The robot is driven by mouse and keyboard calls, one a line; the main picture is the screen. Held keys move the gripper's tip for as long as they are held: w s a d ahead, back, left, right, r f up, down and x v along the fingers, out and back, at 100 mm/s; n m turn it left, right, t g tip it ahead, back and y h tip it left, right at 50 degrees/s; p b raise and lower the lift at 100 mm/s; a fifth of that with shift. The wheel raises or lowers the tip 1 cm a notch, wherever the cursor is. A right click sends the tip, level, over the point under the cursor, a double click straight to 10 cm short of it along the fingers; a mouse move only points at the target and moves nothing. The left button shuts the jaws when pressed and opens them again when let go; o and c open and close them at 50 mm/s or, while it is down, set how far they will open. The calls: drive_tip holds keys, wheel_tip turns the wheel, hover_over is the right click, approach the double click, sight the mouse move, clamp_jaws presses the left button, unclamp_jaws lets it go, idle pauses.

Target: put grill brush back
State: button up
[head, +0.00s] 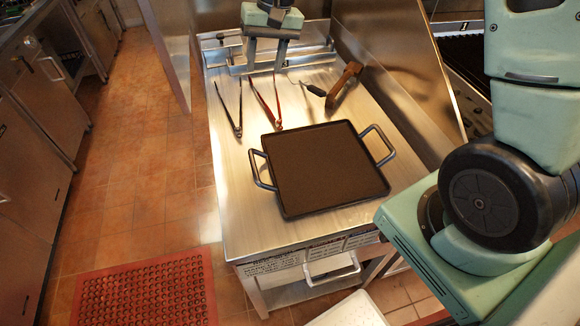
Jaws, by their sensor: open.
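A brown wooden tool, apparently the grill brush (344,84), lies on the steel counter (235,210) near its back right, beside the splash panel. Its bristles cannot be made out. My gripper (265,65) is at the top middle, near the back of the counter, pointing down. Its two fingers are apart with nothing between them. It is to the left of the brush and apart from it; its height above the counter is hard to judge.
A dark square griddle pan (325,170) with two side handles sits mid-counter. Black tongs (231,108), red tongs (268,104) and a black-handled hooked tool (314,90) lie behind it. A steel panel (395,60) edges the right side. A red mat (145,290) lies on the floor.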

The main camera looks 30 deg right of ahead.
drive_tip(key=s+a+r+n, duration=0.2)
drive_tip(key=s+a+n, duration=0.3)
drive_tip(key=s+a, duration=0.7)
drive_tip(key=s+f+n+h, duration=0.1)
drive_tip(key=s+n, duration=0.4)
drive_tip(key=s, duration=1.2)
drive_tip(key=shift+s+d+g+h, duration=0.15)
drive_tip(key=shift+d+g+h, duration=0.15)
drive_tip(key=shift+d+g, duration=0.15)
drive_tip(key=shift+f, duration=0.1)
